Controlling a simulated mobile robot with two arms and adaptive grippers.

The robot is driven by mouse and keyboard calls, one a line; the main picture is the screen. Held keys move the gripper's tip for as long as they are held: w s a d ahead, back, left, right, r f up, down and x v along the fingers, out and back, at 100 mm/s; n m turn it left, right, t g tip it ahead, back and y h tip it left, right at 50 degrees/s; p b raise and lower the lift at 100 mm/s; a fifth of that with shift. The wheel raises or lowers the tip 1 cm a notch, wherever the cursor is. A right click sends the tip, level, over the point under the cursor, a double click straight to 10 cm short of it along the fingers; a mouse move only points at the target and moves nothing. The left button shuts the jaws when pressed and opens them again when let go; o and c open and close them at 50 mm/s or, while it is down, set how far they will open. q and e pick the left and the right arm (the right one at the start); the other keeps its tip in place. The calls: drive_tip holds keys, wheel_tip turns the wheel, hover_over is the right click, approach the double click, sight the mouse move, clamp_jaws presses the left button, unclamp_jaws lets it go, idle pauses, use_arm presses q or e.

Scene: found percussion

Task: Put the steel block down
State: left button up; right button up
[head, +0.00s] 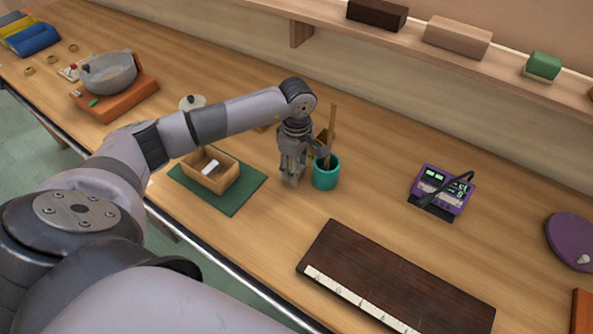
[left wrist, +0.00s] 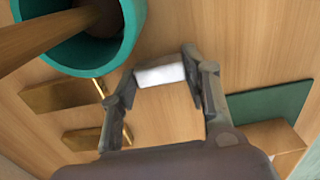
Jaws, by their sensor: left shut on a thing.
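The steel block (left wrist: 160,74) is a small pale, shiny block. In the left wrist view it sits between the fingertips of my left gripper (left wrist: 158,78), which is shut on it. In the head view my left gripper (head: 291,176) points down over the table, just left of the teal cup (head: 326,174). The held block is hard to make out there, and I cannot tell whether it touches the table. My right gripper is in neither view.
The teal cup (left wrist: 135,35) holds upright sticks. Two brass-coloured bars (left wrist: 68,96) lie near it. A wooden box (head: 229,187) with a white piece inside stands on a green mat (head: 252,180). A dark wooden board (head: 400,285) lies in front; bare table lies between.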

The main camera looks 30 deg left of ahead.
use_arm(q)
drive_tip(key=c, duration=0.7)
drive_tip(key=shift+r, duration=0.1)
drive_tip(key=shift+w+r, duration=0.1)
drive_tip(key=shift+r, duration=0.55)
wheel_tip(320, 180, up, 17)
drive_tip(key=b, duration=0.3)
drive_tip(key=s+d+f+m, duration=0.8)
drive_tip(key=s+d+m, duration=0.3)
drive_tip(key=m, duration=0.7)
drive_tip(key=shift+s+d+f, duration=0.2)
drive_tip(key=shift+s+f, duration=0.1)
drive_tip(key=shift+s, duration=0.55)
